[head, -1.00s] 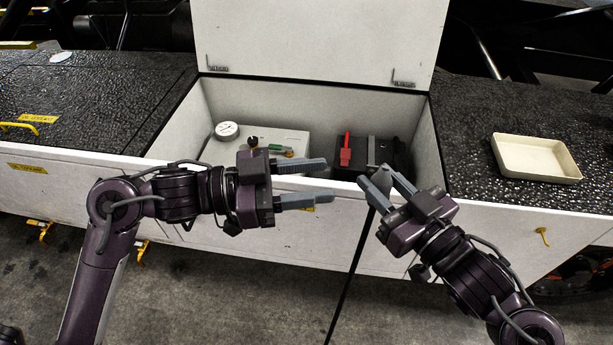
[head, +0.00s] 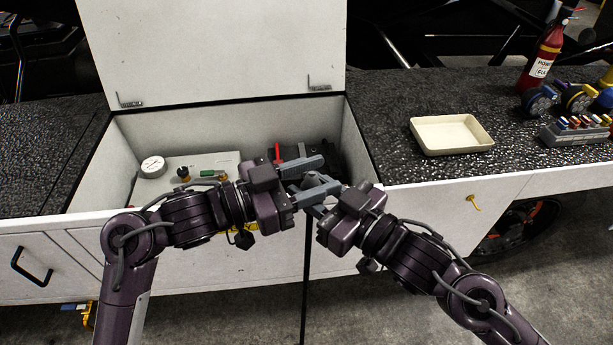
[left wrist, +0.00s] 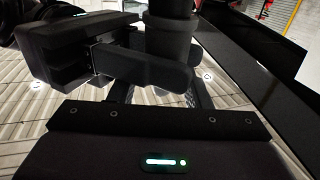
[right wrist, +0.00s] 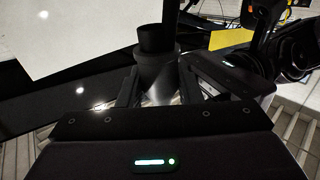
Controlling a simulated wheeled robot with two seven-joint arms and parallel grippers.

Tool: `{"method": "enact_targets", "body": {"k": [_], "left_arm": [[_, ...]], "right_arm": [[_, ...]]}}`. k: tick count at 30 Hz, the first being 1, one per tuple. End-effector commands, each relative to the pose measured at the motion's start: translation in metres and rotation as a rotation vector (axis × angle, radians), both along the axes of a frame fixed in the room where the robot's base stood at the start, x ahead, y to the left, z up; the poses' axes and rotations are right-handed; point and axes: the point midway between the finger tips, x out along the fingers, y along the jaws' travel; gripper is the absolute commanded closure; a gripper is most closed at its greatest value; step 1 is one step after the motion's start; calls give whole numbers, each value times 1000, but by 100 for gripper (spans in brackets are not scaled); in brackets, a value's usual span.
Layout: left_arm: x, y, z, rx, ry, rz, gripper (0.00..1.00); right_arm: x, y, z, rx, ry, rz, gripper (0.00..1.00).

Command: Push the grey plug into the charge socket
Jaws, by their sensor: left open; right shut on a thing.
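My right gripper (head: 325,197) is shut on the grey plug (head: 311,181) in front of the open compartment. The plug shows as a dark stepped cylinder between the fingers in the right wrist view (right wrist: 158,68). Its black cable (head: 305,270) hangs straight down. My left gripper (head: 312,180) is open, with its fingers reaching to the plug and close to the right gripper's fingers. The cylinder also shows ahead in the left wrist view (left wrist: 170,35). I cannot make out the charge socket; my grippers hide part of the compartment.
The white compartment (head: 230,135) has its lid (head: 210,45) up. Inside are a gauge (head: 153,167), a green-marked fitting and a dark unit with a red lever (head: 303,151). A cream tray (head: 452,135) stands right, beyond it a red bottle (head: 545,55).

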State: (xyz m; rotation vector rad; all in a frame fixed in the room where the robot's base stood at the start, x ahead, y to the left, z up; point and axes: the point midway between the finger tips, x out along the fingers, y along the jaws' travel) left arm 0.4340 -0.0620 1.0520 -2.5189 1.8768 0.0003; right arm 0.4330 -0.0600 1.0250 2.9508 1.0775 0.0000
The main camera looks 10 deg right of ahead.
Motion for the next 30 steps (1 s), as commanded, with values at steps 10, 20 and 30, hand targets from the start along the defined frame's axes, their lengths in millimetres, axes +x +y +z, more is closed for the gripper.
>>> {"method": "enact_targets", "body": {"k": [10,20,30], "left_arm": [[0,0,0,0,1,-1,88],[-1,0,0,-1,0,-2,100],[0,0,0,-1,1,0,100]], "right_arm": [[0,0,0,1,-1,0,100],[0,0,0,0,0,-1,43],[3,-2,-12,-9,36,-10,43]]}}
